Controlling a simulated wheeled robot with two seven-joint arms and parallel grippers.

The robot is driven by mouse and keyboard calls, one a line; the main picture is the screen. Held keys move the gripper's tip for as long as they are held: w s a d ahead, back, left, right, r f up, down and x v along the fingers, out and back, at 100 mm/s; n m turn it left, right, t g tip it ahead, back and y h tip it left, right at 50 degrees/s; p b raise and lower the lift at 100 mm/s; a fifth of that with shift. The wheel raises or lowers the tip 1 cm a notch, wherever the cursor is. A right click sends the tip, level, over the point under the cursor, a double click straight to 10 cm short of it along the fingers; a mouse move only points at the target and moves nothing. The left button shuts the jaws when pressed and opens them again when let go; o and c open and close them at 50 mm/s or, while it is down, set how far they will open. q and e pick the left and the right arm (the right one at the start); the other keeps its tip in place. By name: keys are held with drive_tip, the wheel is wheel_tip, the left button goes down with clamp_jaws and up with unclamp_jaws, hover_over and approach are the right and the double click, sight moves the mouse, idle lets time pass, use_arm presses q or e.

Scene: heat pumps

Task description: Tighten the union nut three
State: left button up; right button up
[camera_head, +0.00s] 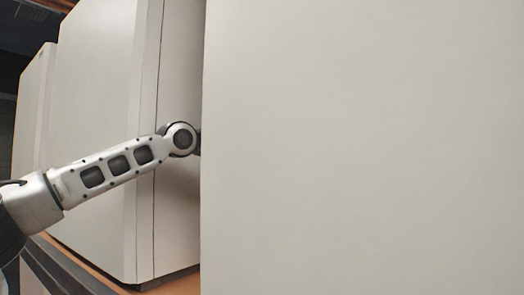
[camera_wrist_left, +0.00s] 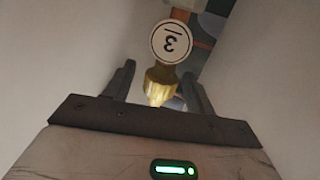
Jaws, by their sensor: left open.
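In the left wrist view, the brass union nut (camera_wrist_left: 159,85) sits just beyond and between the fingers of my left gripper (camera_wrist_left: 157,85). A round white tag (camera_wrist_left: 171,41) with a 3 on it, seen upside down, stands just past the nut and covers part of what lies behind. My left gripper is open, with one dark finger on each side of the nut. I cannot tell whether a finger touches it. In the head view my left arm reaches into the gap between two large white units, and its gripper is hidden there. My right gripper is not in view.
A large white unit (camera_head: 365,150) fills the right of the head view. Another white unit (camera_head: 98,130) stands at the left on a wooden-topped base (camera_head: 75,262). The gap between them is narrow, and pale walls flank my gripper in the wrist view.

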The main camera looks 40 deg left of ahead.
use_arm(q)
drive_tip(key=shift+d+f+n+y+b, duration=0.1)
drive_tip(key=shift+f+n+y+b, duration=0.3)
drive_tip(key=shift+b, duration=0.5)
drive_tip(key=y+b, duration=0.1)
drive_tip(key=b, duration=0.1)
drive_tip(key=n+y+b, duration=0.1)
drive_tip(key=y+b, duration=0.1)
drive_tip(key=b, duration=0.1)
drive_tip(key=shift+f+n, duration=0.2)
drive_tip(key=shift+n, duration=0.1)
drive_tip(key=shift+r+n+y+b, duration=0.15)
drive_tip(key=shift+n+y+b, duration=0.25)
drive_tip(key=shift+y+b, duration=0.25)
drive_tip(key=shift+r+n+y+b, duration=0.15)
drive_tip(key=shift+n+y+b, duration=0.2)
drive_tip(key=shift+y, duration=0.1)
drive_tip(key=shift+r+y, duration=0.25)
drive_tip(key=shift+y, duration=0.05)
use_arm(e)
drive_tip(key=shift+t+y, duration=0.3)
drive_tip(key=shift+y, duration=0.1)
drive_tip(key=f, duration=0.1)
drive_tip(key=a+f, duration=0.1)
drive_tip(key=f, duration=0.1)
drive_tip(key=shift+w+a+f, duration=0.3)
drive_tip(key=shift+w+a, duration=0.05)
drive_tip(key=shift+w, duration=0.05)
